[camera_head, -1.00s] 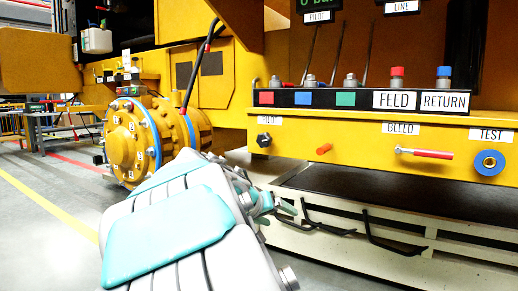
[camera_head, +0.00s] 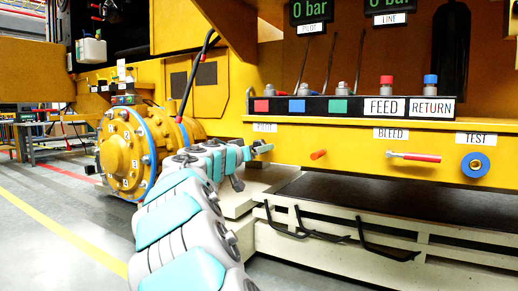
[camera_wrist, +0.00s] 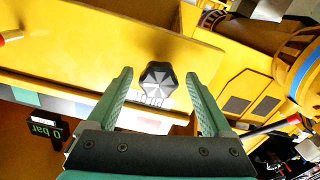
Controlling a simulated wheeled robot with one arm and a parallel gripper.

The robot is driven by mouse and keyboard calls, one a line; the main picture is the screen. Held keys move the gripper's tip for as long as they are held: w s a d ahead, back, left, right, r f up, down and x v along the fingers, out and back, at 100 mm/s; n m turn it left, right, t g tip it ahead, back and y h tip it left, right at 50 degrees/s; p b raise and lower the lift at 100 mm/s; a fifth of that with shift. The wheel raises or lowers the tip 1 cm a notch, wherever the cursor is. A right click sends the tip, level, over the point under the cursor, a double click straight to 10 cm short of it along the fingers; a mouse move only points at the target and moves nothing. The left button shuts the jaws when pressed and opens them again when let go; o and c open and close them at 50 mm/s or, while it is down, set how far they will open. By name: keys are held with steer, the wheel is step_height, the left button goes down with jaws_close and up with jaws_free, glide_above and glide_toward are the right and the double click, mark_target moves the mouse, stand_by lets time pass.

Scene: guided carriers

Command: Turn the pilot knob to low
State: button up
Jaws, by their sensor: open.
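The pilot knob (camera_wrist: 158,84) is a dark, faceted knob on the yellow panel, centred in the wrist view. Its pale label lies just beside it, upside down in that view. My gripper (camera_wrist: 159,75) is open, with its two green fingers on either side of the knob in the picture; a gap shows on both sides, and I cannot tell how deep the fingertips reach. In the head view my gripper (camera_head: 252,151) is at the panel's left end, below the PILOT label (camera_head: 265,127), and mostly covers the knob. The knob's setting is not readable.
Right along the panel are a red-orange peg (camera_head: 318,155), the red BLEED lever (camera_head: 414,157) and the blue TEST ring (camera_head: 475,165). A yellow flanged cylinder (camera_head: 122,151) stands left of my arm. The PILOT gauge (camera_head: 309,12) reads 0 bar.

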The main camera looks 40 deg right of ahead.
steer(key=shift+w+d, duration=0.2)
steer(key=shift+d, duration=0.45)
jaws_close()
